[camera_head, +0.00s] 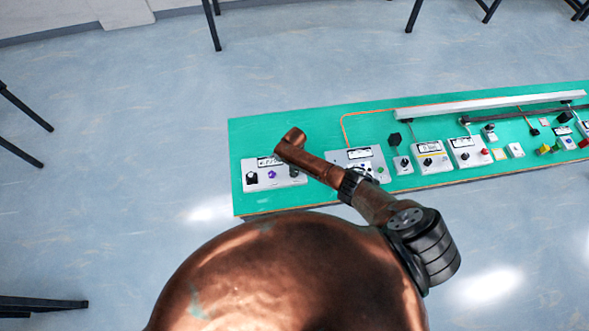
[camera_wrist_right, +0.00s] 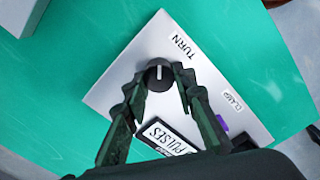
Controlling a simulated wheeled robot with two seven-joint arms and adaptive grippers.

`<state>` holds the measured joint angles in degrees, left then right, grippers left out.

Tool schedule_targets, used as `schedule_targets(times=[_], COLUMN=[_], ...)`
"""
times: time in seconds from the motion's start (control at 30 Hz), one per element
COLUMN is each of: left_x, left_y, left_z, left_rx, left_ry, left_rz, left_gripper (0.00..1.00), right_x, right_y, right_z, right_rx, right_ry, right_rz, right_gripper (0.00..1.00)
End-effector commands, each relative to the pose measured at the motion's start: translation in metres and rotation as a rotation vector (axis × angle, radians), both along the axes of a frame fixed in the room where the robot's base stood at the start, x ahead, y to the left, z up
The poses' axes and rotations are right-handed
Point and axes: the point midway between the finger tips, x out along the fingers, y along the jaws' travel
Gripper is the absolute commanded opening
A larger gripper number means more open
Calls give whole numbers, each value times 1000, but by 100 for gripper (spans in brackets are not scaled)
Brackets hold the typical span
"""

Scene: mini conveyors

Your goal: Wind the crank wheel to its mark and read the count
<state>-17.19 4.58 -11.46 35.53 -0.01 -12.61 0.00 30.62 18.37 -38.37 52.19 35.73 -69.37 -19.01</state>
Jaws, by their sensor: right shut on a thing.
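In the right wrist view, a light grey panel (camera_wrist_right: 118,92) carries a round black knob (camera_wrist_right: 159,75) with a white line, beside the word TURN. My right gripper (camera_wrist_right: 160,84) is shut on this knob, one finger on each side. A label PULSES (camera_wrist_right: 168,138) is partly covered by my gripper, and I see no count on it. A purple part (camera_wrist_right: 222,123) sits near the label CLAMP. In the head view, a grey panel (camera_head: 262,184) with a purple part stands at the bench's left end; my arm hides its edge. My left gripper is not in view.
Several other small panels, including one (camera_head: 433,168) with a dark knob, stand to the right along the green bench top (camera_head: 300,125). A long white bar (camera_head: 490,103) runs along the back. The bench's left back corner is clear.

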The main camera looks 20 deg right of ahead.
Motion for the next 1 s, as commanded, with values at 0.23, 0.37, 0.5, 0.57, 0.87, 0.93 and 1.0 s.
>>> schedule_targets(times=[0.23, 0.37, 0.5, 0.57, 0.87, 0.93, 1.0], left_x=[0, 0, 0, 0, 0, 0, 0], left_y=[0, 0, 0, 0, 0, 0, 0], left_z=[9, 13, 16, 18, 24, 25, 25], left_rx=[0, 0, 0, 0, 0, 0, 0], left_ry=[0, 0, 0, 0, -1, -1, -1], left_rz=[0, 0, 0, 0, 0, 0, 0], left_gripper=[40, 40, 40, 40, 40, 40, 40], right_x=[0, 1, 1, 1, 1, 1, 1], right_y=[1, 0, 0, 0, -1, -2, -2], right_z=[1, 1, 1, 1, 1, 1, 1], right_rx=[3, 3, 3, 3, 3, 2, 2], right_ry=[1, 1, 1, 1, 2, 1, 1], right_rz=[-233, -356, -490, -547, -814, -866, -913], right_gripper=[0, 0, 0, 0, 0, 0, 0])
